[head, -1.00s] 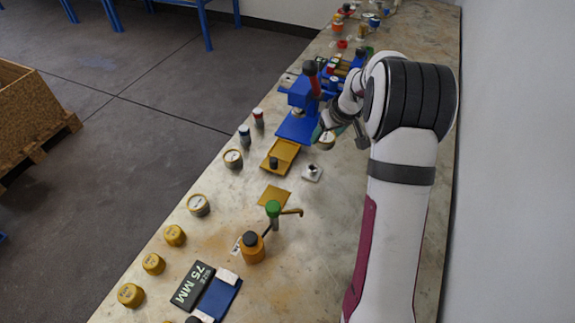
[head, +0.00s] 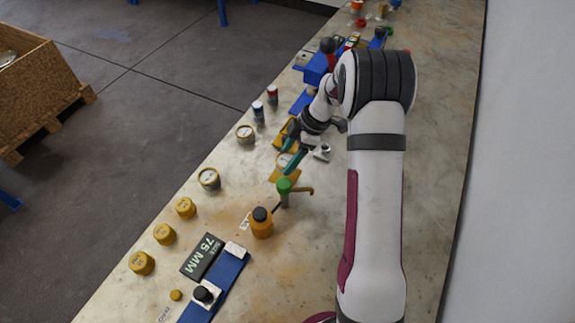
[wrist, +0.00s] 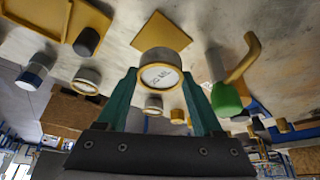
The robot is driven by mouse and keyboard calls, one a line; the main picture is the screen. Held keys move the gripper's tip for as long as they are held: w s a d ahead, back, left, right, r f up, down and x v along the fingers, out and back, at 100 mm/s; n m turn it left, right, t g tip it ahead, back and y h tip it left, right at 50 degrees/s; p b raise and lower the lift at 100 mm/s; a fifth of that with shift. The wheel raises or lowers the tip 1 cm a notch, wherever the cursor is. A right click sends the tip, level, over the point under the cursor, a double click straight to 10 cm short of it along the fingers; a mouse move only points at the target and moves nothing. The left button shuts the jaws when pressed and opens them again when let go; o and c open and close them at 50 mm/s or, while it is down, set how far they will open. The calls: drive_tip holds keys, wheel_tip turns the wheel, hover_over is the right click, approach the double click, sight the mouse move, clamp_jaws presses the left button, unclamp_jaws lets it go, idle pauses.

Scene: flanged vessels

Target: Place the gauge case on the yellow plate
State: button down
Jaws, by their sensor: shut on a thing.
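The gauge case (wrist: 160,72) is a round grey can with a yellow rim and a white lettered face. In the wrist view it sits between the two teal fingers of my gripper (wrist: 162,88), which is shut on it. In the head view the gauge case (head: 284,160) is partly covered by the fingers (head: 290,160). The yellow plate (wrist: 163,31) is a flat square on the bench, bare where it shows just beyond the case. In the head view the plate (head: 279,176) is partly hidden by the case and gripper. I cannot tell the gap between them.
A green-topped post with a brown handle (head: 284,188) stands close beside the plate, and an orange bottle (head: 261,224) stands nearer. A yellow tray (wrist: 35,15) with a dark-capped peg (wrist: 87,41) lies on the other side. Similar round cases (head: 209,179) line the bench edge.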

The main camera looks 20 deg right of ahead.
wheel_tip(320, 180, down, 4)
drive_tip(key=shift+w+a+f, duration=0.1)
drive_tip(key=shift+c, duration=0.2)
unclamp_jaws()
